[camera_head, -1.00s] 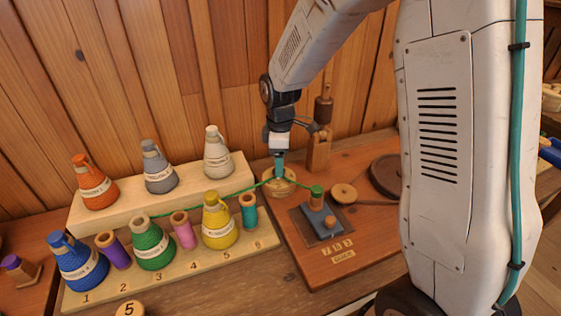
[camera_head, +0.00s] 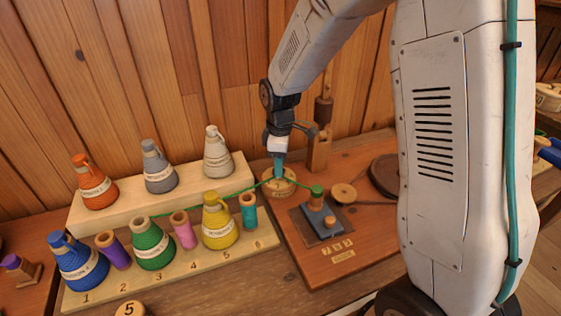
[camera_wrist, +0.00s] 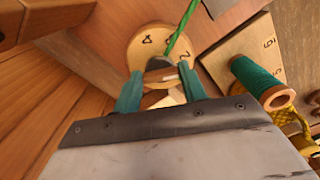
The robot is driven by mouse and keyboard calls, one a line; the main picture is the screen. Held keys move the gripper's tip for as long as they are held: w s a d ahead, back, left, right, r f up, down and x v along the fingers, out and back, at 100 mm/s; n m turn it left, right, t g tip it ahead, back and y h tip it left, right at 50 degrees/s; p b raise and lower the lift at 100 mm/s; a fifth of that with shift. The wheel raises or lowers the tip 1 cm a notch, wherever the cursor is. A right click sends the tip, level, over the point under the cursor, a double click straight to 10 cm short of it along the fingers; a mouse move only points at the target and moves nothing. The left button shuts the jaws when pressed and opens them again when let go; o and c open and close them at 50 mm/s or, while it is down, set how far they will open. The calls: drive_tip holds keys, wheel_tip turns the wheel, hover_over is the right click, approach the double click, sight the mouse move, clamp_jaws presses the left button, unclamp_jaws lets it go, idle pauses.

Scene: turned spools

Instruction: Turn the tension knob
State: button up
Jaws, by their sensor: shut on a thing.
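The tension knob is a round, light wooden dial with numbers (camera_head: 279,187) on the reddish-brown machine board (camera_head: 345,235). In the wrist view the dial (camera_wrist: 143,47) fills the upper middle, with a grip piece standing up from its centre. My gripper (camera_head: 279,168) points down onto the dial from above. Its two teal fingers (camera_wrist: 160,88) are shut on that grip piece, one on each side. A green thread (camera_head: 240,192) runs from the green cone (camera_head: 152,246) past the dial to the small green-topped spool (camera_head: 316,194). The fingers hide part of the dial's centre.
A rack with cones and small spools stands to the left, including a yellow cone (camera_head: 219,225) and a teal spool (camera_head: 248,211) near the dial. A wooden post (camera_head: 319,148) stands behind the dial. A dark disc (camera_head: 386,173) lies to the right.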

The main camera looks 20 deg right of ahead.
drive_tip(key=m, duration=0.4)
drive_tip(key=shift+m, duration=0.4)
drive_tip(key=shift+a+m, duration=0.1)
drive_tip(key=shift+m, duration=2.1)
drive_tip(key=o, duration=1)
drive_tip(key=shift+r, duration=0.1)
wheel_tip(320, 180, up, 8)
drive_tip(key=shift+f, duration=0.15)
